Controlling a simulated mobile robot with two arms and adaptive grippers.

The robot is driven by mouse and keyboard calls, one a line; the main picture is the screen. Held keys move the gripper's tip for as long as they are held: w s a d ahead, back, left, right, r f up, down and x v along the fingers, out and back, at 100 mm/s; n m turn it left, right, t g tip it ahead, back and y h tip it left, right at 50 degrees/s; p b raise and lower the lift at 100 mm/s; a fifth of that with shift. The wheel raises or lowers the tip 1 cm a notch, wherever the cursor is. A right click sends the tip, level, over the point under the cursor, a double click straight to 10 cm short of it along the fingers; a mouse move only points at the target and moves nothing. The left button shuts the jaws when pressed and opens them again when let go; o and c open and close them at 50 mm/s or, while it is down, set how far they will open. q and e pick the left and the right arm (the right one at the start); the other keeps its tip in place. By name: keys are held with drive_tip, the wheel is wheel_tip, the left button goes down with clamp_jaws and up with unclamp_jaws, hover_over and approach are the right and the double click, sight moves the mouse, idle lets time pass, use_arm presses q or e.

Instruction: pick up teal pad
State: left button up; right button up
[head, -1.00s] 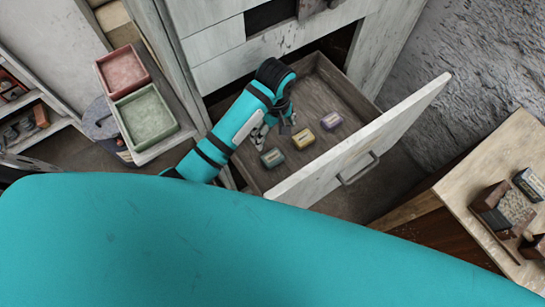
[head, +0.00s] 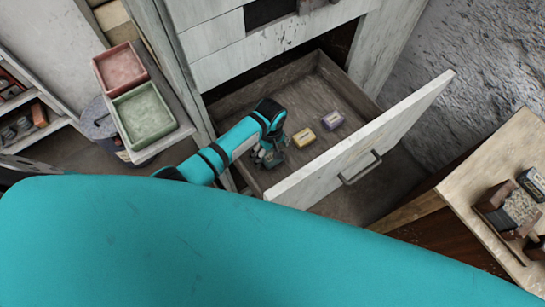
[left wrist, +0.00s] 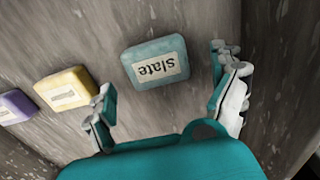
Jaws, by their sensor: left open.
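The teal pad (left wrist: 155,62) is a small rounded block, grey-teal, with a pale label reading "slate" upside down in the left wrist view. It lies on the floor of the pulled-out drawer (head: 322,92). My left gripper (head: 268,154) is in the drawer, low over the pad, and hides most of it in the head view. In the left wrist view my left gripper (left wrist: 163,78) is open and empty, with the pad beyond and between its spread fingers. I cannot tell whether they touch it. My right gripper is not in view.
A yellow pad (head: 304,138) and a purple pad (head: 332,120) lie beside it in the drawer. The drawer front (head: 370,145) stands close on the right. Red (head: 120,68) and green (head: 144,116) trays stand at left. A wooden table (head: 478,180) is at right.

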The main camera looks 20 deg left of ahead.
sight(271, 154)
use_arm(q)
drive_tip(key=shift+f, duration=0.65)
drive_tip(key=shift+d, duration=0.1)
drive_tip(key=c, duration=1)
wheel_tip(271, 154, up, 10)
drive_tip(key=shift+r+p, duration=0.1)
drive_tip(key=shift+p, duration=0.65)
drive_tip(key=shift+c, duration=0.2)
